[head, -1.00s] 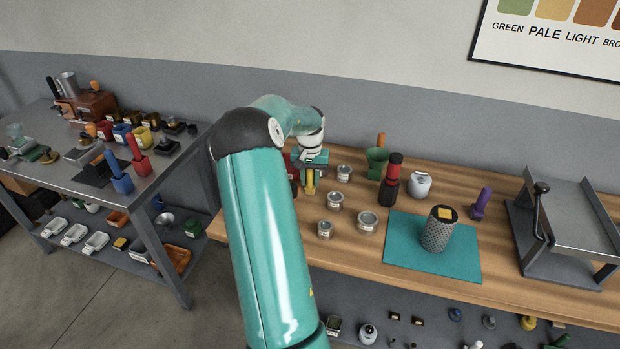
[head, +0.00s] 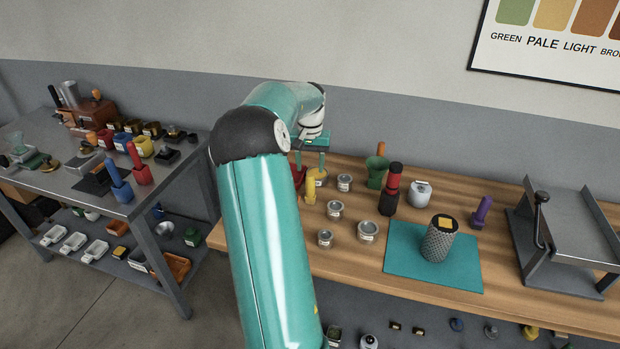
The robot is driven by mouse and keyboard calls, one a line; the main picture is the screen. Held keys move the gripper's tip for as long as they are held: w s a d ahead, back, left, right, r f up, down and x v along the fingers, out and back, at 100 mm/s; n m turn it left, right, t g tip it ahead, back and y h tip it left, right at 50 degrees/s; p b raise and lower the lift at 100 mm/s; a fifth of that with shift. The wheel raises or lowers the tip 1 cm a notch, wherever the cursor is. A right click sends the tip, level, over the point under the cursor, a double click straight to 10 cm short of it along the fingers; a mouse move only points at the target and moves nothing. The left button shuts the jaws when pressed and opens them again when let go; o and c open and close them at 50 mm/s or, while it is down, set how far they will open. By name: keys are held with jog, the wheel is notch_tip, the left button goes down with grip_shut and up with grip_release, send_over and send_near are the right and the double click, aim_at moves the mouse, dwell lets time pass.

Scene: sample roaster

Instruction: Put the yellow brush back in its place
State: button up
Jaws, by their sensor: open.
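A yellow upright piece (head: 311,190), which looks like the yellow brush, stands at the left end of the wooden bench. A yellow cup (head: 321,177) with a pale label is right behind it; whether the two touch, or the brush sits in the cup, I cannot tell. My gripper (head: 313,152) is open above them, with teal fingers, apart from the yellow piece. My arm hides part of the bench's left end. A blue brush (head: 115,170) and a red brush (head: 134,155) stand in matching holders on the left metal table.
Small tins (head: 335,210), a green cup (head: 376,172), a red-and-black bottle (head: 390,190) and a white jar (head: 420,194) stand right of my gripper. A mesh cylinder (head: 439,240) stands on a teal mat (head: 400,262). A yellow holder (head: 144,147) stands on the left table.

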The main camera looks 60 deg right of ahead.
jog(key=shift+r, duration=1.4)
jog(key=shift+a, duration=0.1)
jog(key=w+a+r+n+t, duration=0.1)
jog(key=w+a+r+n, duration=0.2)
jog(key=a, duration=0.6)
jog(key=w+a+r+n+t, duration=0.1)
jog(key=w+a+r, duration=0.3)
jog(key=a, duration=0.6)
jog(key=w+a+r+n+t, duration=0.1)
jog(key=w+a+r+n, duration=0.2)
jog(key=a, duration=0.6)
jog(key=s+a+n+t, duration=0.1)
jog(key=s+a+n, duration=0.2)
jog(key=a, duration=1.1)
jog(key=s+a+n+t, duration=0.1)
jog(key=s+a+n, duration=0.3)
jog(key=a, duration=1.1)
jog(key=s, duration=0.3)
jog(key=shift+s+f+t, duration=0.25)
jog(key=shift+t, duration=0.05)
